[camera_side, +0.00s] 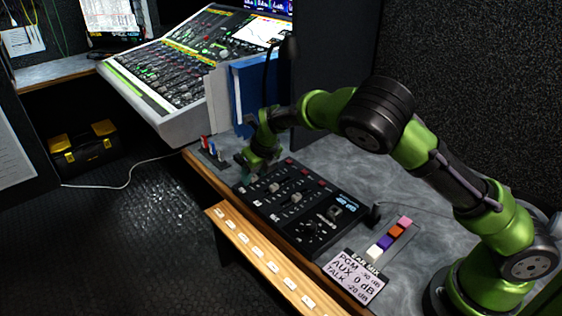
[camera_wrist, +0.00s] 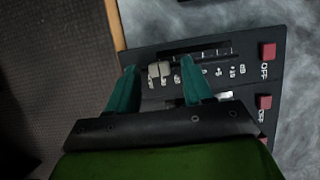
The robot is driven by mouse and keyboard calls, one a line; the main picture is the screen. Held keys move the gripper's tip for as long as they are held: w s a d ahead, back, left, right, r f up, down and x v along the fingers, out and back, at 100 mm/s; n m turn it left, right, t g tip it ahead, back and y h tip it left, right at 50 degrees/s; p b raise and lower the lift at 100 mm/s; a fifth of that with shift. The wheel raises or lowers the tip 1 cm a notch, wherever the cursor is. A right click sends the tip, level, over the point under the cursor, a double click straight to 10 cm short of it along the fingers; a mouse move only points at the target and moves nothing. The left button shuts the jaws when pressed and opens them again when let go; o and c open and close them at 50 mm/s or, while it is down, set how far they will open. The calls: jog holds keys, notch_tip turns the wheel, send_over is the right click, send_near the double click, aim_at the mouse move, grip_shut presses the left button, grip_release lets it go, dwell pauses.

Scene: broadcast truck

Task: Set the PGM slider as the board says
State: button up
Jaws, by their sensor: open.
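The black mixer panel (camera_side: 310,205) lies on the desk with several slider channels. Two pale slider caps (camera_side: 273,188) (camera_side: 296,198) show in the side view; the far channel is partly hidden by my gripper (camera_side: 250,163). Contact with the cap cannot be told. I cannot read which channel is labelled PGM. The EAR MIX board (camera_side: 356,277) lists PGM with a hard-to-read dB value, AUX 0 dB and TALK -20 dB.
Red OFF buttons (camera_wrist: 268,50) sit at the channel ends. A blue binder (camera_side: 250,90) and the large console (camera_side: 190,65) stand behind my gripper. Coloured blocks (camera_side: 390,238) lie near the board. A wooden rail (camera_side: 265,262) with white labels runs along the front.

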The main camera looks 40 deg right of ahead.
jog(key=v, duration=1.6)
jog(key=shift+s+r, duration=0.2)
jog(key=shift+r, duration=0.05)
jog(key=s+f+n+g+y, duration=0.25)
jog(key=s+n, duration=0.95)
jog(key=n, duration=0.8)
jog(key=s+d+r+n+t, duration=0.2)
jog(key=s+r+n, duration=0.1)
jog(key=s+n, duration=0.3)
jog(key=s+d+r+n+t, duration=0.3)
jog(key=s+r+n, duration=0.1)
jog(key=s+n, duration=0.2)
jog(key=shift+s+r, duration=0.3)
jog(key=shift+s, duration=0.6)
